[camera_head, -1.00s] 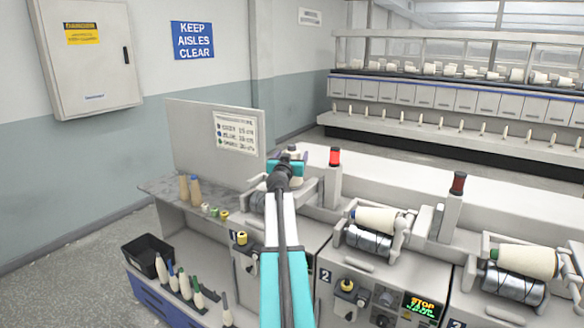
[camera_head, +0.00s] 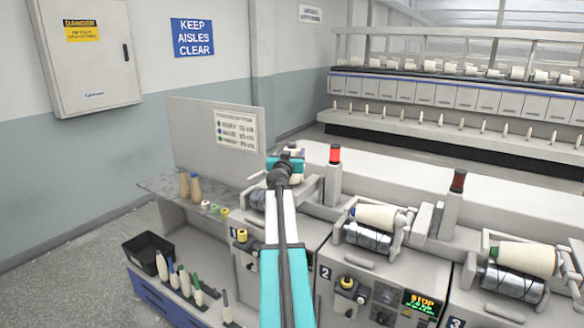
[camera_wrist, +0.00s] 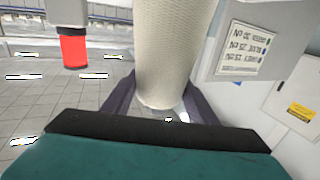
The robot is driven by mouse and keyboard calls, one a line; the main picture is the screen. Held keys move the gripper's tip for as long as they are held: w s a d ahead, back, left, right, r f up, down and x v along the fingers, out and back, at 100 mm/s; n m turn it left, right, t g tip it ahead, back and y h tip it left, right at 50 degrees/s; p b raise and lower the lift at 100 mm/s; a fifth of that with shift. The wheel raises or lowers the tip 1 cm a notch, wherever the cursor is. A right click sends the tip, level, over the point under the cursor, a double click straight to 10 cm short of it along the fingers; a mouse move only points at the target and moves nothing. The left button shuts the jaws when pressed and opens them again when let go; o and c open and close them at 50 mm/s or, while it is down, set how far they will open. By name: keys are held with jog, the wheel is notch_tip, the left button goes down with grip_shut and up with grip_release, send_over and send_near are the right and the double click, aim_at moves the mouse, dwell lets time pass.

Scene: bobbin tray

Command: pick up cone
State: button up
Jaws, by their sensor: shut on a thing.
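A cream yarn cone (camera_wrist: 172,50) fills the upper middle of the wrist view, between the two dark fingers of my gripper (camera_wrist: 160,100). My gripper is shut on the cone. In the head view my gripper (camera_head: 289,165) is at the first winding position, and my arm hides most of the cone there. I cannot tell from the head view whether the cone touches the machine.
A red lamp post (camera_head: 334,170) stands just right of my gripper. A grey panel with a notice (camera_head: 190,140) stands behind on the left. Cones on winders (camera_head: 380,217) sit to the right. A black bin (camera_head: 147,252) and several bobbins stand at lower left.

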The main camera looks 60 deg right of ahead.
jog(key=shift+r, duration=0.15)
notch_tip(320, 180, up, 28)
jog(key=b, duration=0.5)
jog(key=shift+b, duration=0.3)
dwell(0.8)
